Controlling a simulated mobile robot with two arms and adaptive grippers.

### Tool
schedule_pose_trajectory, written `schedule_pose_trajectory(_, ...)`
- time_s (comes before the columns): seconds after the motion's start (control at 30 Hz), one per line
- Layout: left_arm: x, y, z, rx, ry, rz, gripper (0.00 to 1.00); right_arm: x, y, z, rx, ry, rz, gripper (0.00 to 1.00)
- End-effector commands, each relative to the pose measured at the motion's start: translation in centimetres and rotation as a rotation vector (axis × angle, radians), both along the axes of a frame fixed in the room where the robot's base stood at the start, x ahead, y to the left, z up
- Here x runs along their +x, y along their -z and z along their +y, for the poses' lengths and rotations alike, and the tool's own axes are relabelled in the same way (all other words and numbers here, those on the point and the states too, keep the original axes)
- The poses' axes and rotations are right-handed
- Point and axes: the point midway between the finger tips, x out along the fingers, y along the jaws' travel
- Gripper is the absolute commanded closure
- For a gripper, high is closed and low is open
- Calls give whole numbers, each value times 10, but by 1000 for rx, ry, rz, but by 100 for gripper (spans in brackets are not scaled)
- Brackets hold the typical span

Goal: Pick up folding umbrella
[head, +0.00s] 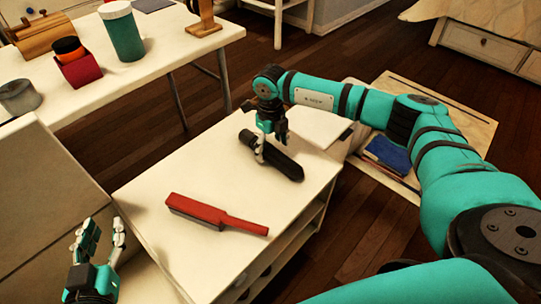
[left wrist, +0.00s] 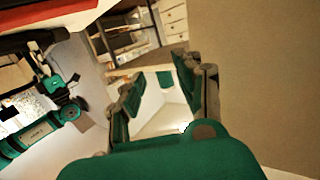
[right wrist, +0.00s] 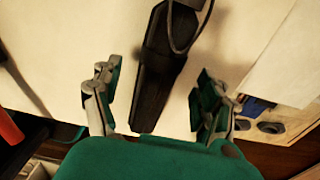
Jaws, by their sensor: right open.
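The folding umbrella (head: 281,163) is black and lies on the white top of a low cabinet (head: 180,260). In the right wrist view the umbrella (right wrist: 163,65) runs lengthwise between my right gripper's spread fingers, with a thin strap loop at its far end. My right gripper (head: 268,148) is open, pointing down over the umbrella; I cannot tell whether the fingers touch it. My left gripper (head: 103,240) is open and empty at the lower left, beside the cabinet and away from the umbrella; its fingers (left wrist: 162,95) stand apart in the left wrist view.
A red brush-like object (head: 218,214) lies on the cabinet in front of the umbrella. A white table (head: 150,55) at upper left holds a teal canister (head: 123,32) and a red box (head: 78,70).

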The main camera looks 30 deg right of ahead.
Motion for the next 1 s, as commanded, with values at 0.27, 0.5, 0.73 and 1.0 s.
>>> schedule_pose_trajectory(0.27,5,-34,-7,-49,13,-194,66,-1,27,1,-1,0,0,24)
schedule_pose_trajectory(0.5,5,-37,-7,-53,14,-206,66,-1,27,1,-1,-1,0,24)
schedule_pose_trajectory(0.73,5,-37,-7,-52,13,-206,66,-1,27,1,-1,0,-1,52)
schedule_pose_trajectory(1.0,5,-37,-7,-52,14,-205,66,-1,26,1,0,0,-1,87)
